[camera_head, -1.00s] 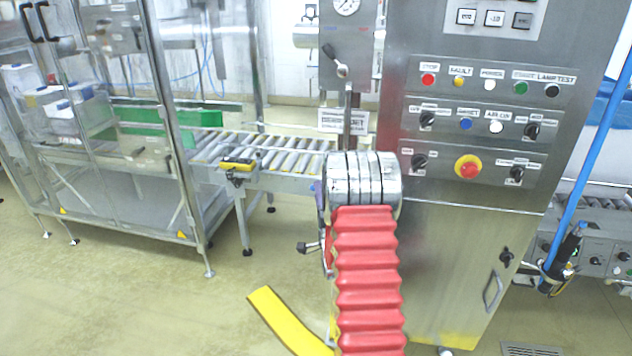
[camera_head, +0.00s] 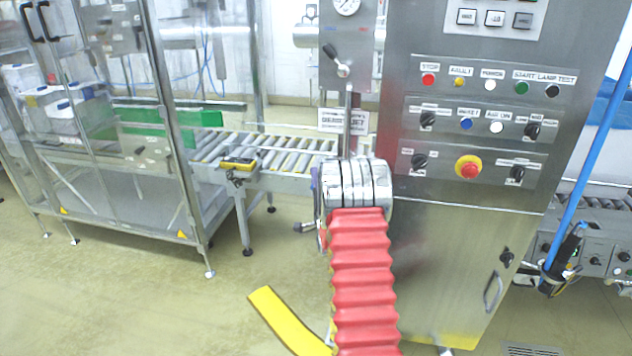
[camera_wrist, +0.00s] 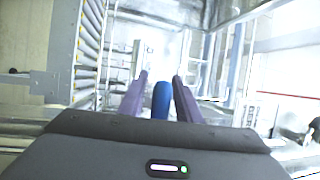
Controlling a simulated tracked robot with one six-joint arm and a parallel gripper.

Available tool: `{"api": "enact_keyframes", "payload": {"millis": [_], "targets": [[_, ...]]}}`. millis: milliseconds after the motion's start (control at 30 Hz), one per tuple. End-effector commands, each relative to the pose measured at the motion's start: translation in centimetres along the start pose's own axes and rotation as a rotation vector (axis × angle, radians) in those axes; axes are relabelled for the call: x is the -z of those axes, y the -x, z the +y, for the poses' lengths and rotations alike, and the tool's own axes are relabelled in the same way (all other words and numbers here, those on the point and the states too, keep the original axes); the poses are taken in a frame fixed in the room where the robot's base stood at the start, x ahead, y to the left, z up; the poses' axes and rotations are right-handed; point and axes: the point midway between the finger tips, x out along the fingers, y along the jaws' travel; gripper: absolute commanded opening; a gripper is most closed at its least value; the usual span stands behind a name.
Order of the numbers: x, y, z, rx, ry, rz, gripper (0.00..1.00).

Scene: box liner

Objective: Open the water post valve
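The water post is a steel panel (camera_head: 362,75) with a gauge above. A lever with a black grip (camera_head: 330,50) is on its front, tilted up and left; I take it for the valve handle. My arm's red bellows and metal wrist stand below it and hide most of my gripper. A purple sliver of the gripper shows at the wrist's left side. In the wrist view my gripper (camera_wrist: 160,78) has its two purple fingers apart. A blue upright thing (camera_wrist: 161,100) shows between them, with narrow gaps; whether it is touched, I cannot tell.
A control cabinet (camera_head: 450,240) with buttons stands close on the right. A roller conveyor (camera_head: 285,155) and a glazed machine frame (camera_head: 165,130) are on the left. A yellow strip (camera_head: 285,318) is on the floor. Open floor lies at the lower left.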

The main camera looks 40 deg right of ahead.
Motion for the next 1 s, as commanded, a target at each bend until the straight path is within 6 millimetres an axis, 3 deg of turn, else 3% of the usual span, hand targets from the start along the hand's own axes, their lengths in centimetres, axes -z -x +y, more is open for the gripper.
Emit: {"api": "enact_keyframes", "payload": {"millis": [433,1000], "targets": [[0.06,0.03,0.00,0.000,0.000,0.001,0.00],[0.46,0.09,0.23,-0.006,0.007,0.005,0.00]]}}
